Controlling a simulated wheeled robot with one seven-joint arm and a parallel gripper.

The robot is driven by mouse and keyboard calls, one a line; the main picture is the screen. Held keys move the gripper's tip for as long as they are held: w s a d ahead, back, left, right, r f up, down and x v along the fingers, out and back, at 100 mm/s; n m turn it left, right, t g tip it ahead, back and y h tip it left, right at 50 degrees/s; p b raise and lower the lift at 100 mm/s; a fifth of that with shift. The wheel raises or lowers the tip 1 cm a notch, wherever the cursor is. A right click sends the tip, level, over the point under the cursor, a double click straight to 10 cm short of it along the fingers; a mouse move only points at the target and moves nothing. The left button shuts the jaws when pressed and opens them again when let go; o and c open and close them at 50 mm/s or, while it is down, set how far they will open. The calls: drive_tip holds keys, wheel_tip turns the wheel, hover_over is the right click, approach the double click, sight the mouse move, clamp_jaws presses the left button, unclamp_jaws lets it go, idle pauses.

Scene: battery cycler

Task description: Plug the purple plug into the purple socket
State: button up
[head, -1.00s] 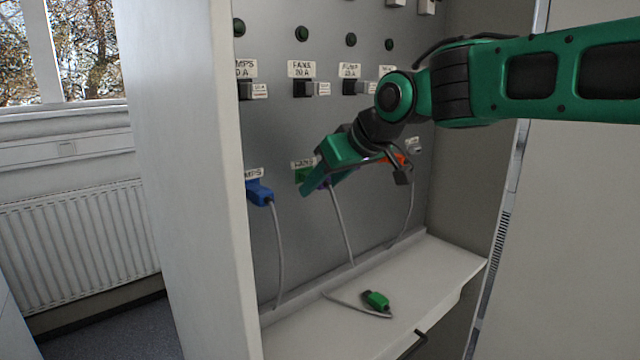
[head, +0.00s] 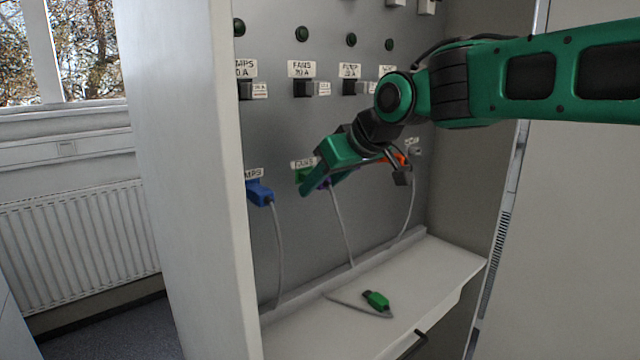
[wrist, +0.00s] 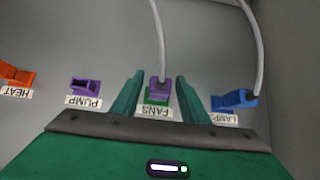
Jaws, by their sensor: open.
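The purple plug (wrist: 160,84) sits at the green socket (wrist: 152,100) labelled FANS, its grey cable trailing away. In the head view the green socket (head: 302,175) shows beside my gripper, which mostly hides the plug. The purple socket (wrist: 85,86) labelled PUMP is empty in the wrist view, where the panel appears upside down; my gripper hides it in the head view. My gripper (wrist: 159,79) is open, one finger on each side of the purple plug with small visible gaps. It also shows in front of the panel in the head view (head: 318,182).
A blue plug (head: 260,193) with a cable is at the LAMPS socket. An orange connector (wrist: 17,74) is at HEAT. A loose green plug (head: 376,300) lies on the white shelf (head: 440,268). The cabinet's side wall (head: 185,180) stands left of the panel.

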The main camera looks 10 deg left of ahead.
drive_tip(key=shift+c, duration=0.6)
drive_tip(key=c, duration=0.6)
drive_tip(key=shift+s+d, duration=0.9)
drive_tip(key=shift+d, duration=0.25)
drive_tip(key=shift+s+d, duration=0.85)
drive_tip(key=shift+d, duration=0.25)
drive_tip(key=shift+c, duration=0.2)
drive_tip(key=w+d, duration=0.8)
drive_tip(key=d, duration=0.3)
drive_tip(key=w+a, duration=0.3)
drive_tip(key=a, duration=0.2)
drive_tip(key=shift+w, duration=0.4)
